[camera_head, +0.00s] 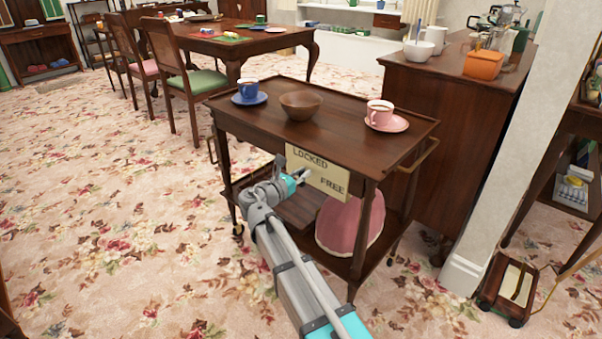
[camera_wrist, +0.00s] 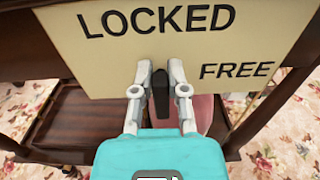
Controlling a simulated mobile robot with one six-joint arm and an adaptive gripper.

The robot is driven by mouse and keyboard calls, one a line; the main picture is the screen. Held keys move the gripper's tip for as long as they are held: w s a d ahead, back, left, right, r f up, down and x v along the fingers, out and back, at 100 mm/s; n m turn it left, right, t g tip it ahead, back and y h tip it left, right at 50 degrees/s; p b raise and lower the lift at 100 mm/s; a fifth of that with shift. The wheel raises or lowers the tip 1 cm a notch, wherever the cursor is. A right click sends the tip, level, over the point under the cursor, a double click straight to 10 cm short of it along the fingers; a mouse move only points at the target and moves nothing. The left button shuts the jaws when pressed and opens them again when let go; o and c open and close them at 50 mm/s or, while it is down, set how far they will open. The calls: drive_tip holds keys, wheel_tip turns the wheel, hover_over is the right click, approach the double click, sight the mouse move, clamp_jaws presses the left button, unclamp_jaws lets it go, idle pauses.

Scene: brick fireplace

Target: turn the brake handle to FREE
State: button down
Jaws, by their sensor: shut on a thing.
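The brake handle (camera_wrist: 160,92) is a short dark bar in front of a cream sign plate (camera_wrist: 110,62) on the trolley's side. It stands roughly upright in the wrist view, below the word LOCKED, with FREE lower and to its right. My gripper (camera_wrist: 160,72) is shut on the handle, one pale finger on each side. In the head view my gripper (camera_head: 300,176) is at the sign plate (camera_head: 325,178), and the handle is hidden there. I cannot tell where its pivot is.
The wooden trolley (camera_head: 335,138) carries a blue cup (camera_head: 248,89), a brown bowl (camera_head: 302,106) and a pink cup (camera_head: 380,112). A pink dome-shaped thing (camera_head: 350,225) sits on its lower shelf. A cabinet (camera_head: 455,120) stands close at right. Open carpet (camera_head: 110,240) lies left.

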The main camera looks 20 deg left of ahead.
drive_tip(key=shift+a, duration=0.15)
drive_tip(key=m, duration=0.3)
drive_tip(key=shift+d+m, duration=0.3)
drive_tip(key=m, duration=0.3)
drive_tip(key=f+m+b, duration=0.1)
drive_tip(key=m, duration=0.2)
drive_tip(key=d+m, duration=0.1)
drive_tip(key=m, duration=0.3)
drive_tip(key=shift+s+f, duration=0.2)
drive_tip(key=shift+s, duration=0.05)
drive_tip(key=shift+s+d+f+m+b, duration=0.1)
drive_tip(key=shift+m+b, duration=0.05)
drive_tip(key=shift+m, duration=0.5)
drive_tip(key=shift+w+d+f+m+b, duration=0.1)
drive_tip(key=shift+m+b, duration=0.1)
drive_tip(key=shift+m, duration=0.5)
drive_tip(key=shift+s+d+f+m+b, duration=0.1)
drive_tip(key=shift+m+b, duration=0.05)
drive_tip(key=shift+m, duration=0.5)
